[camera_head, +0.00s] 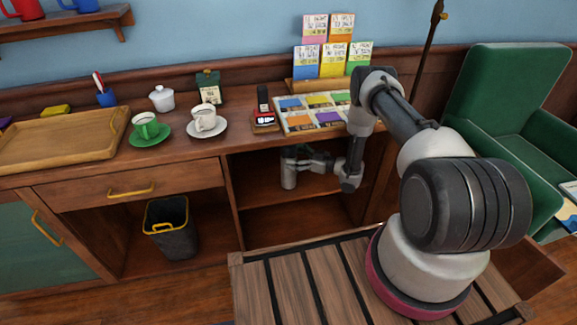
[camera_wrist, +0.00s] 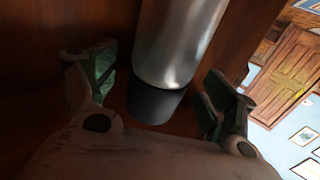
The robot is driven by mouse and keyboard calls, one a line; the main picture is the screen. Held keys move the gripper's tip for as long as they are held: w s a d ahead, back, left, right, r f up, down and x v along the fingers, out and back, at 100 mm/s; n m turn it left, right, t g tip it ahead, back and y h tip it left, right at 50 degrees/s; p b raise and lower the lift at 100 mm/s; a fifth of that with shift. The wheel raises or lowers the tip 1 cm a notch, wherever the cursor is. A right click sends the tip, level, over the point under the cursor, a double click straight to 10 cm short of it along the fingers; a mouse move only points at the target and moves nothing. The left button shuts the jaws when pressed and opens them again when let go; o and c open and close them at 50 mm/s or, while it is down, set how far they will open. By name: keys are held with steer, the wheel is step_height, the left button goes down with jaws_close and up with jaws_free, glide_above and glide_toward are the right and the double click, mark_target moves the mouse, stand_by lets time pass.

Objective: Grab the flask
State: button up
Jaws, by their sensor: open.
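The flask is a silver-grey cylinder with a dark cap. It stands upright on the shelf inside the open compartment under the counter in the head view (camera_head: 288,175). In the wrist view the flask (camera_wrist: 176,45) fills the upper middle, with its dark cap toward my palm. My gripper (camera_wrist: 160,78) is open, one finger on each side of the flask, with gaps visible on both sides. In the head view my gripper (camera_head: 303,164) reaches in from the right at the flask's upper part, and its fingers are hard to make out.
The countertop (camera_head: 245,148) is just above my arm. The compartment's left divider (camera_head: 229,195) is left of the flask. A dark bin (camera_head: 170,240) stands in the left compartment. Cups, a tray (camera_head: 70,138) and a card display (camera_head: 312,112) occupy the counter. A green armchair (camera_head: 490,90) stands right.

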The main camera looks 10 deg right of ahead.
steer(key=shift+x, duration=1.1)
steer(key=c, duration=1.7)
steer(key=shift+c, duration=0.5)
steer(key=shift+r, duration=0.15)
